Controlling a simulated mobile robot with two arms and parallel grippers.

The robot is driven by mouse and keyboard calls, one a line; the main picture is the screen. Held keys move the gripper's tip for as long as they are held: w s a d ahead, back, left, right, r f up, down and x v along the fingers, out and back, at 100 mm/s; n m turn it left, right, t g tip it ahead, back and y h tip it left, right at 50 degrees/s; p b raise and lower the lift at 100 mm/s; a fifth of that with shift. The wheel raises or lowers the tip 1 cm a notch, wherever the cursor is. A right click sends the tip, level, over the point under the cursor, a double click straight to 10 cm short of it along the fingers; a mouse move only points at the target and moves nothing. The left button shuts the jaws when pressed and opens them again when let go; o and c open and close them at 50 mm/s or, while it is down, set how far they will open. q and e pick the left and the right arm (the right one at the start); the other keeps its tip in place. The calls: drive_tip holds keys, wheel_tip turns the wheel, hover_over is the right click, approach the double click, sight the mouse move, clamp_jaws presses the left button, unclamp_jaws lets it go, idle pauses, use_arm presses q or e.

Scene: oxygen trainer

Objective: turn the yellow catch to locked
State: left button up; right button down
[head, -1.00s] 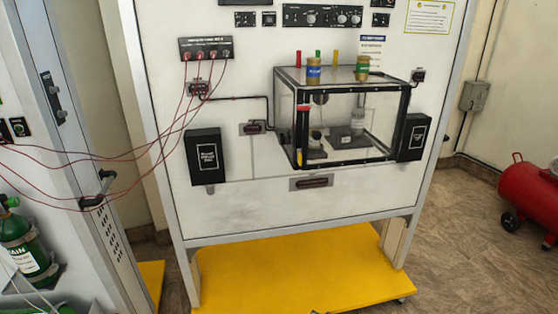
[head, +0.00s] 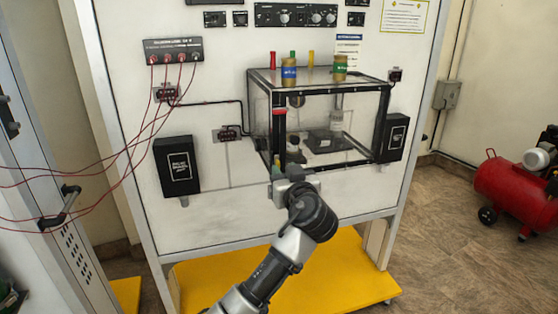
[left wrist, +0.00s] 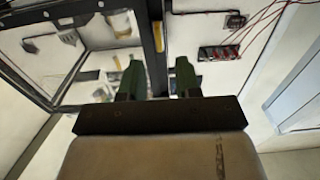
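A clear box with black edges (head: 320,90) is mounted on the white panel. In the left wrist view, a small yellow piece (left wrist: 158,36) shows on its dark corner post (left wrist: 150,50); it looks like the yellow catch, but its lock position cannot be told. In the head view, a small yellowish spot (head: 277,161) shows low on the box's front left post. My left gripper (head: 281,172) is at the bottom of that post, hiding part of it. My right gripper is not in view.
Black boxes flank the clear box on the left (head: 178,166) and right (head: 393,138). Red wires (head: 140,140) hang across the left side. Bottles (head: 289,72) stand on the box top. A yellow base (head: 330,275) lies below and a red compressor (head: 510,192) stands at right.

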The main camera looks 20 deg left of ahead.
sight(279, 163)
use_arm(q)
drive_tip(key=shift+p+x, duration=0.45)
drive_tip(key=shift+x, duration=1.7)
drive_tip(key=shift+c, duration=0.5)
clamp_jaws()
